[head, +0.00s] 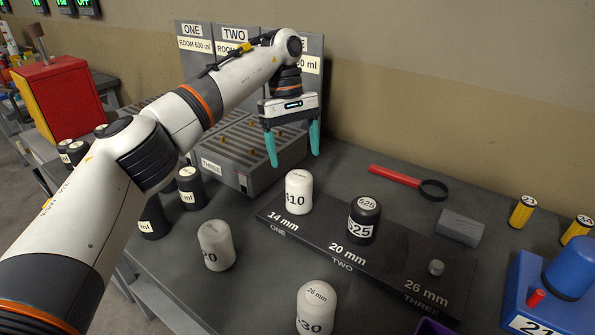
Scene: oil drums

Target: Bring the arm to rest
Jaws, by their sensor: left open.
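My left arm (160,145) comes in from the left and reaches over the table. My left gripper (293,160) has two teal fingers spread apart, with nothing between them. It hangs above the table, in front of the signs and the grey slotted rack (250,165). A white drum marked 410 (299,190) stands below it on the dark board (300,238), at the 14 mm place. A black drum marked 525 (363,220) stands at the 20 mm place. My right gripper does not show.
Two white drums (215,245) (316,308) stand on the front of the table. Black drums (190,187) stand under my left arm. A red-handled magnifier (405,180), a grey block (460,228), yellow cylinders (522,211) and a blue device (560,290) are at the right.

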